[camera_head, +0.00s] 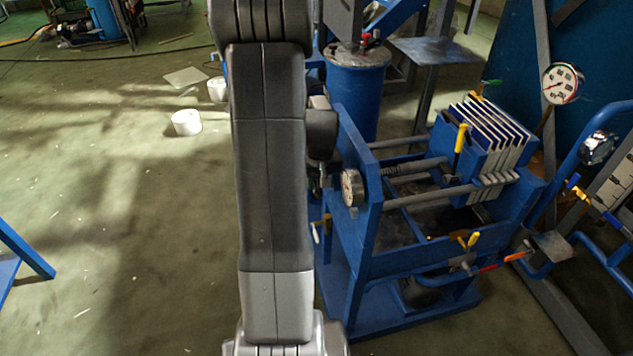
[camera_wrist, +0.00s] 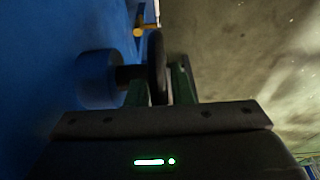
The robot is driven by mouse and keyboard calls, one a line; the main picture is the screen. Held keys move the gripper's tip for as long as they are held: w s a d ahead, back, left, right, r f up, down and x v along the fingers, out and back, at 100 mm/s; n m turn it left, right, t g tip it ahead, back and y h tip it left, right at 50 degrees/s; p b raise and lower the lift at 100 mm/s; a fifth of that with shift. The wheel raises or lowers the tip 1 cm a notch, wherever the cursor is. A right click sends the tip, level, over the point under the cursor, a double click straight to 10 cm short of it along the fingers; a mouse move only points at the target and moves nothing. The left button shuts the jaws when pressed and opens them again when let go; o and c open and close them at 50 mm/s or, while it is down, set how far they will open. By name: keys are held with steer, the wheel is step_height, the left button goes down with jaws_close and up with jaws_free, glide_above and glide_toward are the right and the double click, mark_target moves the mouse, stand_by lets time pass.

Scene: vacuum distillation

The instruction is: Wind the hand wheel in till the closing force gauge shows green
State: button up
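The hand wheel (camera_wrist: 157,66) shows edge-on in the wrist view as a dark disc on a short shaft from a blue hub (camera_wrist: 97,79). My gripper (camera_wrist: 162,80) has one green finger on each side of the wheel's rim, close against it, and looks shut on it. In the head view my arm hides most of the wheel and fingers. A round gauge (camera_head: 352,188) sits on the blue end plate of the press frame (camera_head: 362,225). Its face is turned aside, and I cannot read its needle or colour zone.
Plates (camera_head: 490,135) stand in a stack at the press's far end, along steel rods. A second dial gauge (camera_head: 562,83) and a third gauge (camera_head: 598,147) are at the right. A blue cylinder (camera_head: 356,90) stands behind the press. The floor at the left is mostly open, with white pots (camera_head: 187,122).

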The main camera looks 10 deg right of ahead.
steer(key=shift+o, duration=1.2)
steer(key=p+v, duration=0.2)
steer(key=v, duration=1.2)
steer(key=shift+d, duration=0.1)
